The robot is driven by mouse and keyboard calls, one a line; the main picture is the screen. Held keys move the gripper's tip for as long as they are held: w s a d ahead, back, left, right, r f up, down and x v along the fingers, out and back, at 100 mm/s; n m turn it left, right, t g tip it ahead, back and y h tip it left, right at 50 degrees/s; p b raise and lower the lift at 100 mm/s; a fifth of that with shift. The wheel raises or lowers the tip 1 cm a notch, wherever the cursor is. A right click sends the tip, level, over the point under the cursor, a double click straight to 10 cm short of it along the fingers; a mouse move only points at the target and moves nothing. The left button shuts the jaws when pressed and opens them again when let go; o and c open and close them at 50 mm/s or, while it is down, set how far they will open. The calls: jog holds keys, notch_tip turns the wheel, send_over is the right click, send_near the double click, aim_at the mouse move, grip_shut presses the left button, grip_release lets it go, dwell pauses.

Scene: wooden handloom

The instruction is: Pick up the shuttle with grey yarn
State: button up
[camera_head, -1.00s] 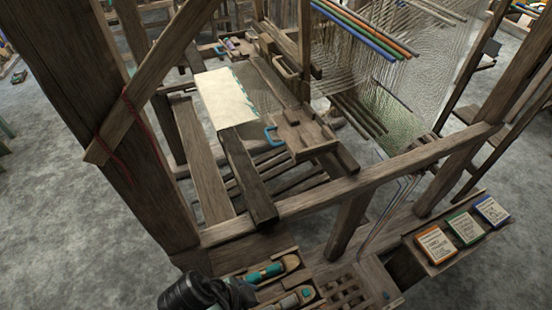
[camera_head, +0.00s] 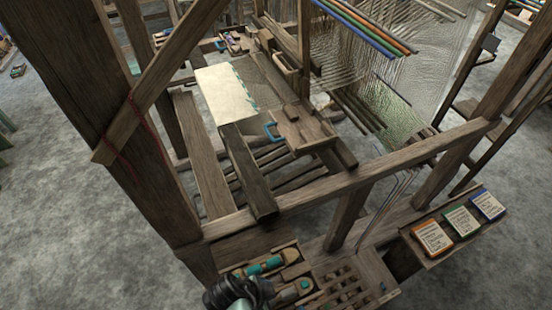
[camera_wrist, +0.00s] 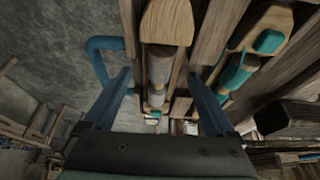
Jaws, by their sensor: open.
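The shuttle with grey yarn is a wooden boat shape with a grey bobbin (camera_wrist: 159,66) and a small teal part at its lower end in the wrist view. In the head view a shuttle (camera_head: 288,294) with a greyish bobbin and teal end lies in the wooden tray, partly hidden by my wrist. My gripper (camera_wrist: 160,80) is open and empty. Its two blue fingers stand on either side of the grey-yarn shuttle in the wrist view, apart from it. A second shuttle with teal yarn (camera_wrist: 236,72) lies to the right; in the head view it (camera_head: 264,266) is behind the grey one.
Wooden slats divide the tray beside the shuttles. A pegged wooden rack (camera_head: 345,290) stands to the right of them. A blue curved handle (camera_wrist: 100,58) shows left of the fingers. The loom's long beam (camera_head: 340,187) runs behind the tray. Labelled boxes (camera_head: 433,238) stand at far right.

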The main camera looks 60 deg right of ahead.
grip_shut()
dwell(0.3)
